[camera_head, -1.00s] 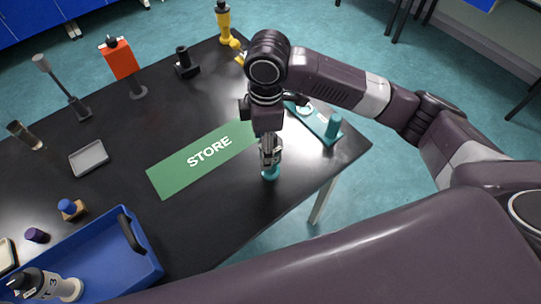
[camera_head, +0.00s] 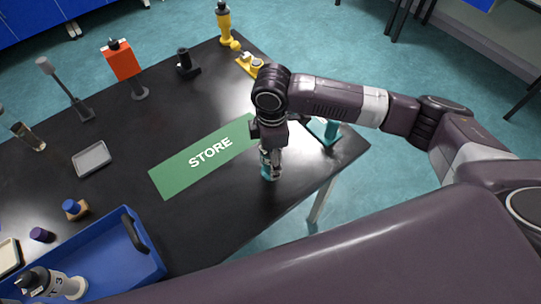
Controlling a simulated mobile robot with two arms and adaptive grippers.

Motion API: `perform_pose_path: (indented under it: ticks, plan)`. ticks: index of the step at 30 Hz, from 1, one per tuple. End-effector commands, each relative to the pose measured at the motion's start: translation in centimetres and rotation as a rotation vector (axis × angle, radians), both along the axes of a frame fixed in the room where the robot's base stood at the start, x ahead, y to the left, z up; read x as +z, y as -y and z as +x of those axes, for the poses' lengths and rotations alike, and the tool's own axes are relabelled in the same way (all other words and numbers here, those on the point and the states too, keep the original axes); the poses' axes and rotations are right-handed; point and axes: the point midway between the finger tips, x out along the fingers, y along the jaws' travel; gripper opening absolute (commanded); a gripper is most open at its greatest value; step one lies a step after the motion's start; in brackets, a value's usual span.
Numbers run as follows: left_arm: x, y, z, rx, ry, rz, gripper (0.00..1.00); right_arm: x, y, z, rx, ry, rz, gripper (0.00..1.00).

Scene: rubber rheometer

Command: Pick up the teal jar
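The teal jar (camera_head: 265,173) stands near the front right edge of the black table, to the right of the green STORE mat (camera_head: 205,156). Only part of the jar shows, because my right gripper (camera_head: 271,174) points down over it with its fingers around or beside it. I cannot tell whether the fingers press on the jar. My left gripper is not in view.
A teal stand (camera_head: 331,134) is just behind my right gripper, partly hidden by the arm. A blue tray (camera_head: 150,265) holding a black-capped bottle (camera_head: 50,284) is at the front left. The table between the tray and jar is clear.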

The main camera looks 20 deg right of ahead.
Motion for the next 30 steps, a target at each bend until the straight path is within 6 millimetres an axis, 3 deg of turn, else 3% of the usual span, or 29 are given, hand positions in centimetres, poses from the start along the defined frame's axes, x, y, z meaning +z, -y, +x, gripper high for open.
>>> perform_pose_path:
  ticks: [5, 18, 30]
  plan:
    - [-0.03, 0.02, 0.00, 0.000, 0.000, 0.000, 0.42, -0.02, -0.04, 0.01, 0.001, 0.000, 0.001, 0.60]
    - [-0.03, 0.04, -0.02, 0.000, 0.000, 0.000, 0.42, 0.03, -0.05, 0.03, 0.000, 0.001, 0.001, 0.12]
    - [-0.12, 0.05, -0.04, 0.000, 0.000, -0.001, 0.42, 0.77, -0.11, 0.11, 0.000, 0.003, 0.003, 0.10]
